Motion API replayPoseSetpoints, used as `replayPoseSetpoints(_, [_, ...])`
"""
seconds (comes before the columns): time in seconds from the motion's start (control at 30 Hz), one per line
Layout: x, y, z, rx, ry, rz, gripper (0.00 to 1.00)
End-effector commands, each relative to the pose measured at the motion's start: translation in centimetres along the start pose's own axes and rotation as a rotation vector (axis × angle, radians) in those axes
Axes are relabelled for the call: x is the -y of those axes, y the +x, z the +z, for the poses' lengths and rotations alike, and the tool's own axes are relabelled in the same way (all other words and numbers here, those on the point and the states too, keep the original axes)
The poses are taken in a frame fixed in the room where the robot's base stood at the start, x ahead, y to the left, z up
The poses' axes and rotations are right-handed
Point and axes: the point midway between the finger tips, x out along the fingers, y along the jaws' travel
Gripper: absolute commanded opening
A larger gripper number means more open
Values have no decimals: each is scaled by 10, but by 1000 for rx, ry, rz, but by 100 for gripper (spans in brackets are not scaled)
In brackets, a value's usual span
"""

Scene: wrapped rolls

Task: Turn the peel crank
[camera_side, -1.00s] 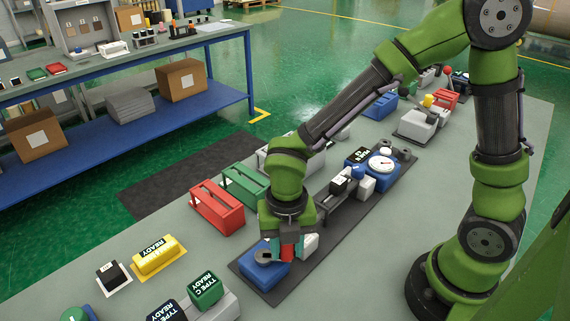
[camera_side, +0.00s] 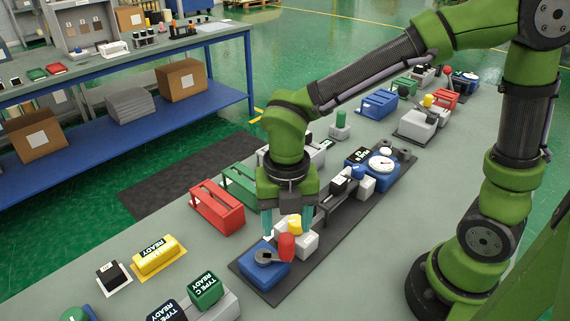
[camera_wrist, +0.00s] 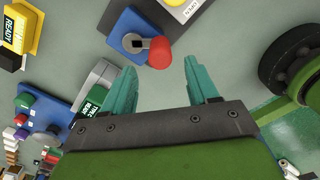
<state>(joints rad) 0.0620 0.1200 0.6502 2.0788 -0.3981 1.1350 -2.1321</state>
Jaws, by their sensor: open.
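The peel crank (camera_side: 262,257) is a grey lever on a blue block, with an upright red knob (camera_side: 286,247) at its end. In the side view the knob is on the right side of the block. In the wrist view the grey lever (camera_wrist: 138,43) and red knob (camera_wrist: 159,53) show at the top, just beyond my fingertips. My gripper (camera_side: 287,231) is open and empty, with its teal fingers pointing down above the crank. The wrist view shows both fingers (camera_wrist: 160,68) apart, with nothing between them.
A grey-white block with a yellow part (camera_side: 295,225) stands close behind the knob on the same dark mat (camera_side: 315,262). Red (camera_side: 217,210) and green frames stand to the left. A yellow READY block (camera_side: 157,257) lies front left. Grey table is bare at right of the mat.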

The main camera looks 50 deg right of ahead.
Motion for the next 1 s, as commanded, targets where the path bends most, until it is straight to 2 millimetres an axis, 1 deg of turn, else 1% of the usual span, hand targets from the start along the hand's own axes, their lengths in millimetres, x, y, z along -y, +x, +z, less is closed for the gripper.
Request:
replayPoseSetpoints(0.03, [-1, -14, 1, 5, 3, 7, 59])
replayPoseSetpoints(0.2, [-1, -54, 1, 3, 3, 5, 59])
replayPoseSetpoints(0.3, [0, -73, 0, 3, 0, 5, 59])
replayPoseSetpoints(0.4, [0, -86, 0, 1, 0, 3, 59])
replayPoseSetpoints(0.5, [0, -95, 0, 1, 1, 2, 59])
replayPoseSetpoints(0.6, [0, -98, 0, 1, -1, 1, 59])
replayPoseSetpoints(0.9, [0, -99, 0, 0, 2, 0, 59])
replayPoseSetpoints(1.0, [0, -99, 1, 2, 49, 2, 59])
